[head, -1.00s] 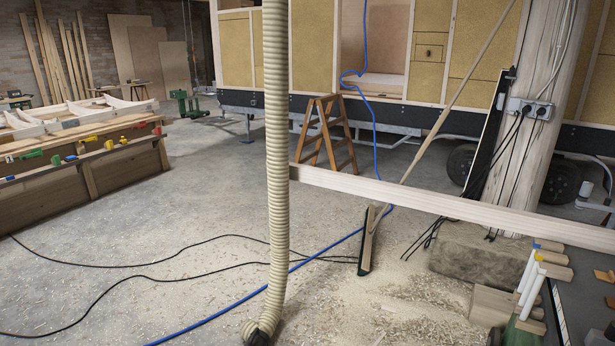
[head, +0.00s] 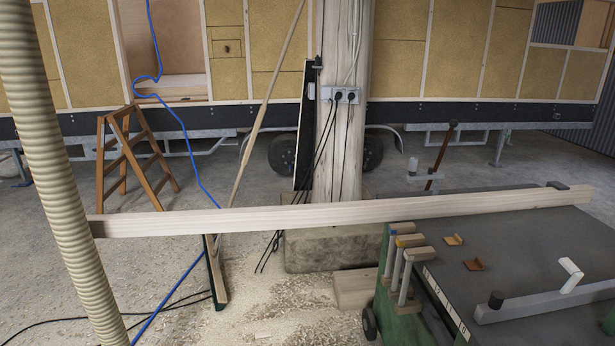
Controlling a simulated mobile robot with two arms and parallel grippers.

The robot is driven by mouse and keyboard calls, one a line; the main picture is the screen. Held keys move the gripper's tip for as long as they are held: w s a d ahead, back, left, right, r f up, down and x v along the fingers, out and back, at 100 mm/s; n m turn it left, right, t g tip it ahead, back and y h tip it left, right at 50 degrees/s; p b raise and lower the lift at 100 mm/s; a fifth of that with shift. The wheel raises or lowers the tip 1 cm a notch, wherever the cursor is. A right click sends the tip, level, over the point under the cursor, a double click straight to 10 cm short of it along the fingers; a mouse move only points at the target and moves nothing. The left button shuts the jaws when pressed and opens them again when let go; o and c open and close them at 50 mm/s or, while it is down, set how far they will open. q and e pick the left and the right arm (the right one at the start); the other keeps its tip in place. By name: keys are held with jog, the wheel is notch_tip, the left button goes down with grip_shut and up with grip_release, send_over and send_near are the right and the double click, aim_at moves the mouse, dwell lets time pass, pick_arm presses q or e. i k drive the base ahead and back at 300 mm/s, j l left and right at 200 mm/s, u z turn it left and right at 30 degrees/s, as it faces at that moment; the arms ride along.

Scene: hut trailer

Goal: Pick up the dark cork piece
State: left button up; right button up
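One small brown piece (head: 453,240) is farther back, and the other brown piece (head: 474,265) is nearer and slightly to the right. Neither of my grippers is in view.
The long wooden beam (head: 330,214) crosses the view and rests over the machine top (head: 540,240). A ribbed hose (head: 55,190) hangs at left. A post (head: 340,120), broom (head: 216,270), stepladder (head: 128,165) and cables stand or lie beyond. Shavings cover the floor.

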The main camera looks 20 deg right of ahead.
aim_at(478, 264)
jog(key=i+z, duration=0.25)
jog(key=z, duration=0.25)
jog(key=i+j+z, duration=0.1)
jog(key=i+z, duration=0.15)
jog(key=z, duration=0.25)
jog(key=i+j+z, duration=0.2)
jog(key=z, duration=0.3)
jog(key=i+j+z, duration=0.15)
jog(key=z, duration=0.35)
jog(key=i+j+z, duration=0.1)
jog(key=j+z, duration=0.4)
jog(key=l, duration=0.1)
